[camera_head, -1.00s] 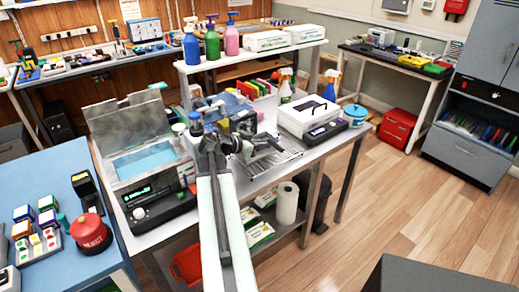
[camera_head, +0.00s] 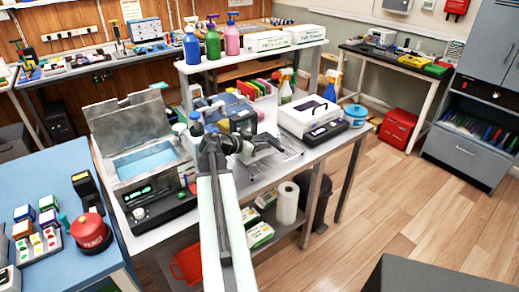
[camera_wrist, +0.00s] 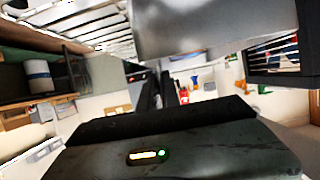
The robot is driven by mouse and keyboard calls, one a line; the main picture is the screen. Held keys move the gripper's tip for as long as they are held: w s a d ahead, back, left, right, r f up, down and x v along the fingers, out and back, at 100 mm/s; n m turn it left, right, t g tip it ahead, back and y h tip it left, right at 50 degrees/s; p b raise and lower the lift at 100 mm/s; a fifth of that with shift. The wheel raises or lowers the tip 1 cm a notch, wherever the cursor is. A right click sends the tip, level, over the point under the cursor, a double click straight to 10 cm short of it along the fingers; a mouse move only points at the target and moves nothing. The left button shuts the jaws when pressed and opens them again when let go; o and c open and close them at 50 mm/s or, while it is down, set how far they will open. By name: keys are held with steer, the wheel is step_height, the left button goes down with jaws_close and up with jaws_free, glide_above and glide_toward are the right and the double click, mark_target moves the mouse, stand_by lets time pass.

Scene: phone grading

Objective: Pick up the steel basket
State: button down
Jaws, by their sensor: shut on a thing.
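The steel basket (camera_head: 282,160) shows in the head view as a pale wire shape on the white bench, left of the white-lidded box. My gripper (camera_head: 272,146) is directly over it, its dark jaws closed, and hides part of the basket. In the wrist view my gripper (camera_wrist: 157,90) shows as narrow dark jaws close together. The exact contact with the basket is too small and dark to see. A smooth grey metal surface and pale wire bars fill the top of the wrist view; I cannot tell whether they belong to the basket.
An open-lidded cleaner (camera_head: 150,185) with blue liquid stands left of my arm. The white-lidded box (camera_head: 308,115) stands close on the right. Behind is a raised shelf (camera_head: 270,52) with bottles and boxes. A blue table (camera_head: 60,175) is at the left. Wooden floor (camera_head: 420,235) is clear at the right.

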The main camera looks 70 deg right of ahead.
stand_by(0.3)
step_height(320, 180, up, 10)
steer(key=p, duration=1)
steer(key=shift+r, duration=0.15)
